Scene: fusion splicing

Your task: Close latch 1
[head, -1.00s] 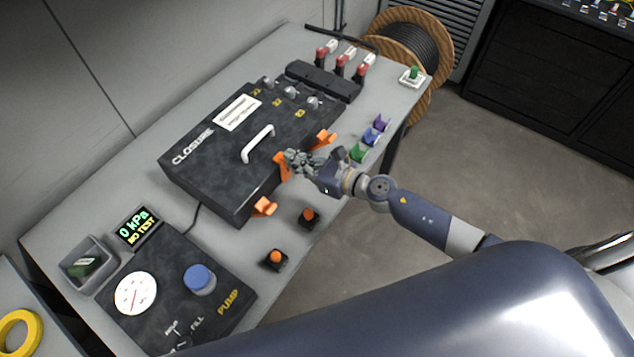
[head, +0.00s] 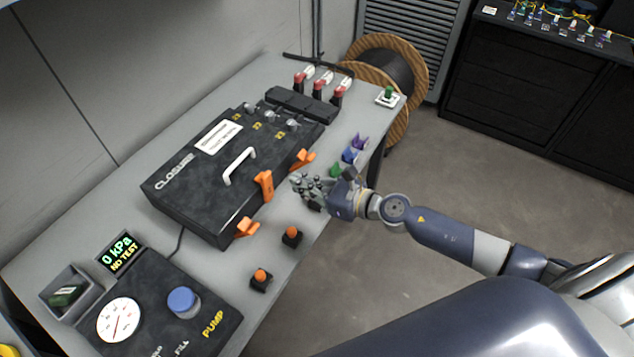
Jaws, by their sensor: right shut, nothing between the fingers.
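The black closure box (head: 190,190) lies on the grey bench with a white handle on its lid. Three orange latches are on its front side. The middle latch (head: 264,186) stands upright, flat against the box wall. The near-left latch (head: 247,227) and the far-right latch (head: 302,158) stick outward from the box. I see no numbers on the latches, so I cannot tell which is latch 1. My right gripper (head: 303,186) is shut and empty, just right of the middle latch and apart from it, over the bench's front edge. My left gripper is out of view.
Two orange-topped buttons (head: 291,236) stand on the bench in front of the box. Green, blue and purple clips (head: 350,156) lie beyond my gripper. The pump panel (head: 160,310) is at the near left. Open floor lies right of the bench.

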